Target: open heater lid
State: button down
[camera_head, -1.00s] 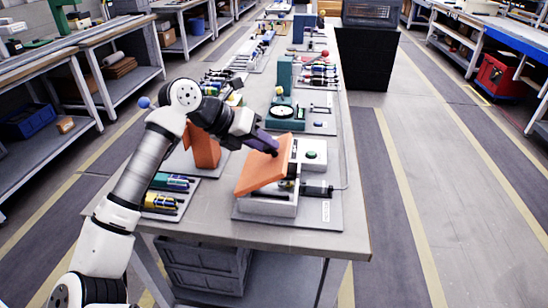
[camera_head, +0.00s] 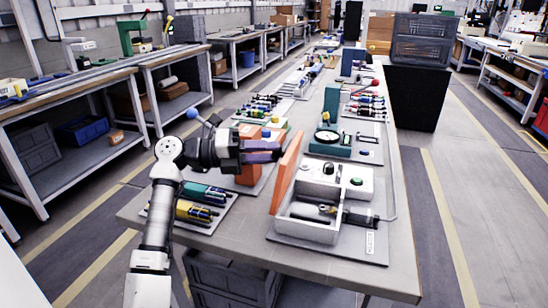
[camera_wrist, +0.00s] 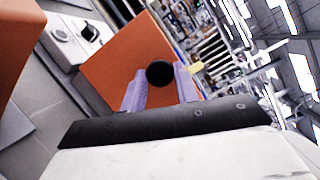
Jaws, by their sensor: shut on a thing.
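The heater is a white open-topped box (camera_head: 306,232) on a grey base plate. Its orange lid (camera_head: 286,174) stands steeply raised at the box's left side, and the box interior shows. My gripper (camera_head: 279,151) is at the lid's outer left face. In the wrist view, my gripper (camera_wrist: 160,88) has its two purple fingers on either side of the black round knob (camera_wrist: 160,73) of the orange lid (camera_wrist: 120,58), shut on it.
A white panel with knobs (camera_head: 335,178) is behind the box. An orange block (camera_head: 250,172) stands left of the lid, beneath my wrist. Green and yellow tools (camera_head: 200,203) lie at the front left.

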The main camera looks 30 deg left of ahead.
jog(key=shift+a+f, duration=0.15)
jog(key=shift+a, duration=0.15)
jog(key=shift+s+h, duration=0.1)
jog(key=shift+h, duration=0.2)
jog(key=c, duration=1.1)
grip_release()
jog(key=b+v, duration=0.2)
jog(key=v, duration=1.1)
jog(key=shift+s+a+f, duration=0.1)
jog(key=shift+s+a, duration=0.15)
jog(key=shift+a, duration=0.05)
